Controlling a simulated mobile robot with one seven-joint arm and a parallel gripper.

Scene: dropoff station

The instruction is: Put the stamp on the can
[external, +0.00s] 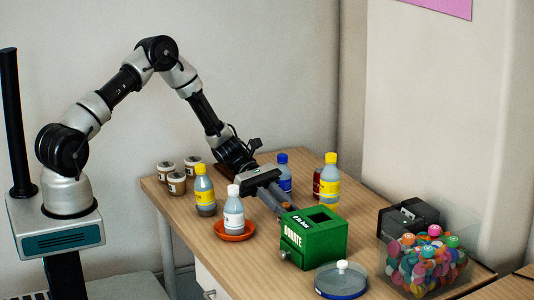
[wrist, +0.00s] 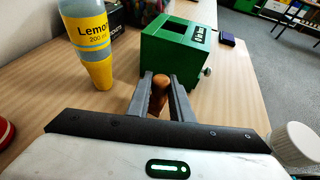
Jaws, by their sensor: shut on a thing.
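My gripper (external: 278,206) reaches down over the table just left of the green donation box. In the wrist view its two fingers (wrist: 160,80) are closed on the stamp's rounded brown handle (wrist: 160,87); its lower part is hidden. In the external view the stamp cannot be made out, nor can its height above the table. The can (external: 317,184) is narrow and red, standing behind my gripper, partly hidden by the yellow-capped bottle. A red thing cut off at the wrist view's left edge (wrist: 5,132) may be the can.
The green box (external: 314,238) stands close to my fingers. Yellow-capped (external: 330,181), blue-capped (external: 283,175) and white-capped (external: 233,214) bottles surround my gripper. An orange saucer (external: 247,234) is under the white-capped one. A round dish (external: 341,282) and a token container (external: 425,265) stand at right.

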